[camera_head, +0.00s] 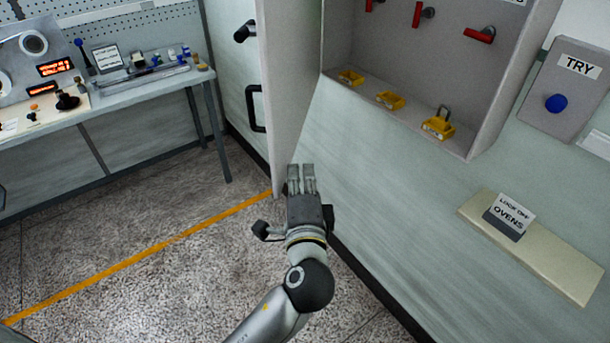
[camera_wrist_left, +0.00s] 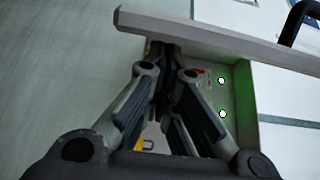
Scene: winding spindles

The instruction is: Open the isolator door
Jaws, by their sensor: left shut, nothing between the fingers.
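The isolator door (camera_head: 290,75) is a pale panel standing swung out from the left side of the grey isolator box (camera_head: 425,75), whose inside shows. A black handle (camera_head: 256,108) shows at the door's left edge; I cannot tell whether it is fixed to the door or to the panel behind. My left gripper (camera_head: 301,168) is shut and empty, its fingertips close by the door's lower end. In the left wrist view, the fingers (camera_wrist_left: 172,55) point at a long pale edge (camera_wrist_left: 215,38); contact is unclear. My right gripper is out of view.
Inside the box are red levers (camera_head: 418,14) and yellow padlocks (camera_head: 438,125). A bench (camera_head: 135,92) stands left; floor between is clear.

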